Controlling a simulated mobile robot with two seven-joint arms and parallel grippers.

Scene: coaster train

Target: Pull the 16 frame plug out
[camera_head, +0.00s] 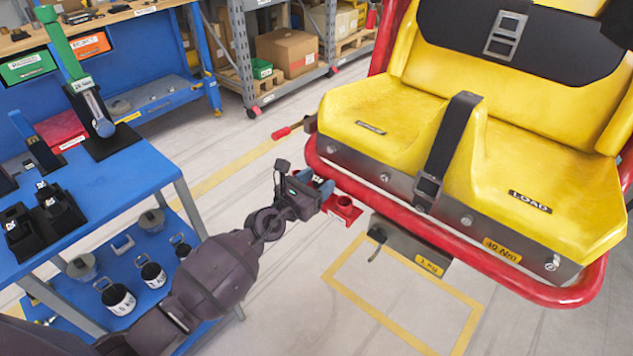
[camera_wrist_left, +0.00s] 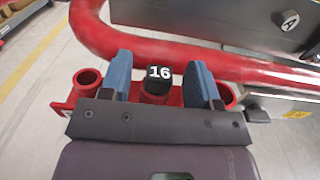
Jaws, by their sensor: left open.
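The 16 frame plug (camera_wrist_left: 159,79) is a black cap marked "16" in the left wrist view. It sits in the middle of a red bracket (camera_wrist_left: 88,78) under the red tube of the seat frame. My left gripper (camera_wrist_left: 163,80) is open, with one blue finger on each side of the plug. In the head view my left gripper (camera_head: 318,188) is at the red bracket (camera_head: 343,208), and the plug is hidden there. My right gripper is not in view.
The yellow coaster seat (camera_head: 390,110) with its red tube frame (camera_head: 450,245) stands close on the right. A grey box marked "1 kg" (camera_head: 410,246) hangs below the tube. A blue cart (camera_head: 125,190) with tools and weights stands at the left. Open floor lies between.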

